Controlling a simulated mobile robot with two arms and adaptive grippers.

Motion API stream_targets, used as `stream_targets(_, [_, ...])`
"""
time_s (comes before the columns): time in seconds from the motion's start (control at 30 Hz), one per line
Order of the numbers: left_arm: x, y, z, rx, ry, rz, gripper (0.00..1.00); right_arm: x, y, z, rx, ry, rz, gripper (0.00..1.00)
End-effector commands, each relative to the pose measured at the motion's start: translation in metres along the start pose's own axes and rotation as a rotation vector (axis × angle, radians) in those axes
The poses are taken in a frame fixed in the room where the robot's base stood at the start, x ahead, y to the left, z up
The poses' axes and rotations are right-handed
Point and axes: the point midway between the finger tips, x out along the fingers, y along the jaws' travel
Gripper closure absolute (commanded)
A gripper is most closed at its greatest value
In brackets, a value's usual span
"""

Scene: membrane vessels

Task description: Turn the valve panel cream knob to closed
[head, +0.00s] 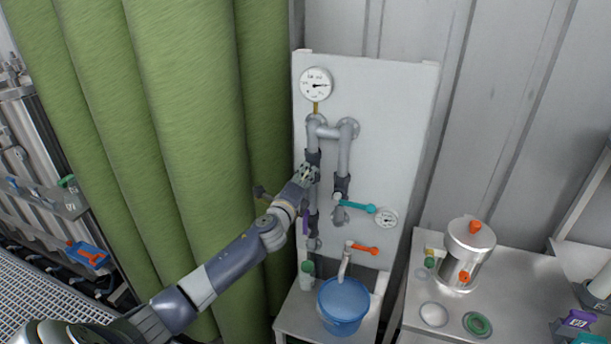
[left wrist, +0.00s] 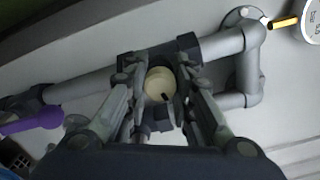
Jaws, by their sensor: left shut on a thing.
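The cream knob (left wrist: 160,84) is a round, pale knob with a dark mark on its face, on a dark valve body in the grey pipework. In the left wrist view it sits between the two fingers of my left gripper (left wrist: 163,92), which is shut on it. In the head view my left gripper (head: 308,174) reaches the left pipe of the white valve panel (head: 390,100) and hides the knob. My right gripper is not in view.
The panel also carries a teal lever (head: 357,207), an orange lever (head: 366,249), a purple lever (left wrist: 35,118) and a pressure gauge (head: 316,84). A blue bucket (head: 343,306) stands below. Green curtains (head: 190,120) hang at left; a steel vessel (head: 466,255) stands at right.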

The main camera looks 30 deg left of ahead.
Motion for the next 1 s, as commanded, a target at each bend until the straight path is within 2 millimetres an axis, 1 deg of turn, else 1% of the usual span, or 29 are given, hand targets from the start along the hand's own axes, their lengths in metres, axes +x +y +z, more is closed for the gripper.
stream_targets(0.2, [0.0002, -0.0003, 0.001, 0.132, -0.001, 0.001, 1.0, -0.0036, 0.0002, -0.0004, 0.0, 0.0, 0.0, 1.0])
stream_targets(0.4, [0.0002, -0.0003, 0.0004, 0.199, -0.001, 0.001, 1.0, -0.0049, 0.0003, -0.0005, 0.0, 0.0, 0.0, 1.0])
stream_targets(0.97, [0.0002, -0.0003, 0.0005, 0.229, -0.001, 0.0, 1.0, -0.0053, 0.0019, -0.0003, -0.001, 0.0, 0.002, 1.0])
stream_targets(1.0, [0.0002, -0.0003, 0.0006, 0.229, -0.001, 0.0, 0.73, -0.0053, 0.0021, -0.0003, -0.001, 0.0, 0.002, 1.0])
